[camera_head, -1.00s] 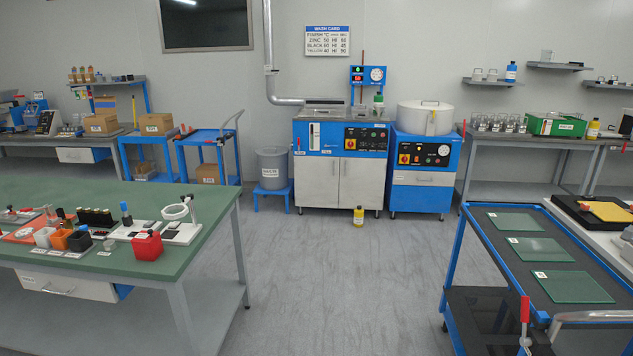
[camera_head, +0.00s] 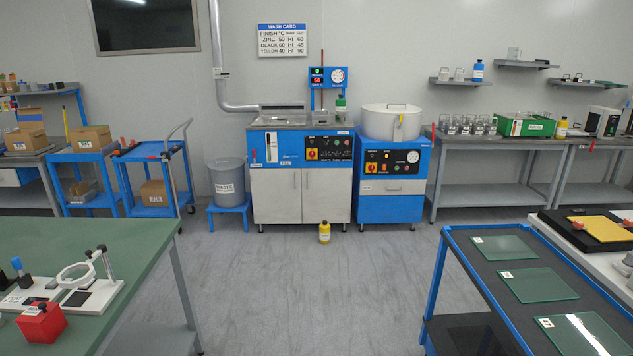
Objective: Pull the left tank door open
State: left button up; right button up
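The wash tank cabinet (camera_head: 303,150) stands against the back wall, blue above with a control panel (camera_head: 328,148). Below the panel are two pale grey doors side by side, and both look shut. The left tank door (camera_head: 275,196) has a thin upright handle near its right edge, by the seam between the doors. The right tank door (camera_head: 326,196) has its handle near the same seam. Neither of my grippers shows in the head view, and the cabinet is still some distance ahead across open floor.
A yellow bottle (camera_head: 324,232) stands on the floor before the right door. A grey waste bin (camera_head: 227,181) is left of the cabinet. A green-topped table (camera_head: 110,240) is at left, a blue-framed cart (camera_head: 475,275) at right. Grey floor between is clear.

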aim_at(276, 193)
jog(key=i, duration=4.95)
